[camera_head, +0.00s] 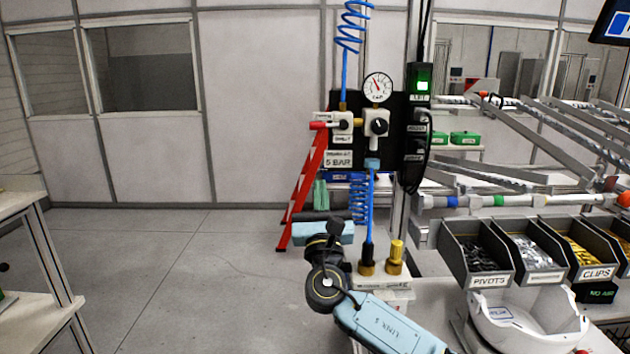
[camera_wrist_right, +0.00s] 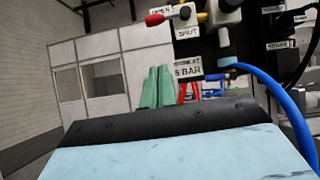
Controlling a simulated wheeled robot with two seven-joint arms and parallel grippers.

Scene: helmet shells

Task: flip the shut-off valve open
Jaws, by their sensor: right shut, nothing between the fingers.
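The shut-off valve (camera_head: 343,122) is on a dark panel, with a red lever handle (camera_head: 319,125) pointing left, roughly level. In the wrist view the red handle (camera_wrist_right: 156,19) also points left, between an OPEN label above it and a SHUT label (camera_wrist_right: 187,33) below the valve body. My right gripper (camera_head: 320,184) has green fingers pointing up toward the panel, below the handle. The fingers are together and empty in the wrist view (camera_wrist_right: 157,72), apart from the handle. My left gripper is out of view.
A pressure gauge (camera_head: 377,87) and a black-knobbed regulator (camera_head: 376,123) sit right of the valve. A blue coiled hose (camera_head: 350,30) hangs above. A red ladder (camera_head: 306,185) stands behind. Part bins (camera_head: 476,252) and a white helmet shell (camera_head: 525,322) are at right. Left of the panel is open.

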